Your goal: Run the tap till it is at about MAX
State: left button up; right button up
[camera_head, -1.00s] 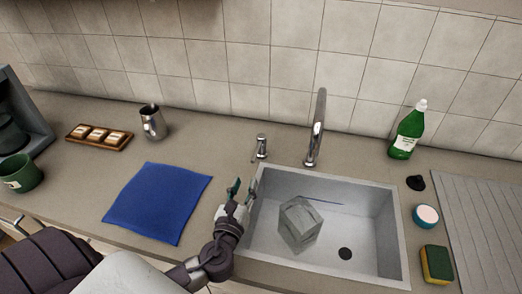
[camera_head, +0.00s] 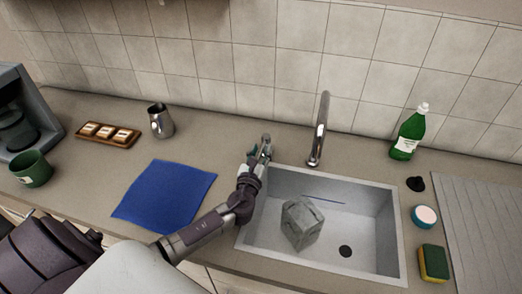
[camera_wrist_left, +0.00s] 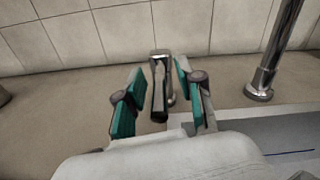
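The tap's curved metal spout (camera_head: 319,130) stands behind the sink; it also shows in the left wrist view (camera_wrist_left: 274,55). Its separate small metal lever (camera_head: 266,141) stands left of the spout. My left gripper (camera_head: 258,153) is at this lever. In the left wrist view, the lever (camera_wrist_left: 160,90) stands between the two spread teal finger pads, with gaps on both sides. A greyish, see-through, box-shaped container (camera_head: 301,226) sits tilted-looking in the sink, left of the drain. I can make out no MAX mark or water level on it. My right gripper is not in view.
The sink (camera_head: 375,225) has a thin blue line near its back wall. A blue cloth (camera_head: 165,195), metal jug (camera_head: 160,121) and wooden tray (camera_head: 107,144) lie left. A green bottle (camera_head: 409,135), sponge (camera_head: 433,263) and ribbed drainer (camera_head: 485,225) are right.

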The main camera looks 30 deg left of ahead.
aim_at(263, 140)
pick_arm(q)
grip_shut()
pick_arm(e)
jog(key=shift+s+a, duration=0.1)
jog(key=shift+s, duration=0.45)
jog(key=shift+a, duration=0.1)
pick_arm(q)
jog(key=a+m+h+b, duration=0.1)
jog(key=h+b, duration=0.1)
jog(key=b, duration=0.1)
jog(key=a+m+h+b, duration=0.1)
jog(key=m+h+b, duration=0.1)
jog(key=h+b, duration=0.1)
jog(key=a+m+h+b, duration=0.1)
jog(key=m+h+b, duration=0.1)
jog(key=b, duration=0.1)
jog(key=shift+s+f+t+h, duration=0.1)
jog(key=shift+f+t+h, duration=0.2)
jog(key=shift+h, duration=0.1)
jog(key=shift+r+h, duration=0.2)
jog(key=shift+h, duration=0.1)
jog(key=shift+r, duration=0.1)
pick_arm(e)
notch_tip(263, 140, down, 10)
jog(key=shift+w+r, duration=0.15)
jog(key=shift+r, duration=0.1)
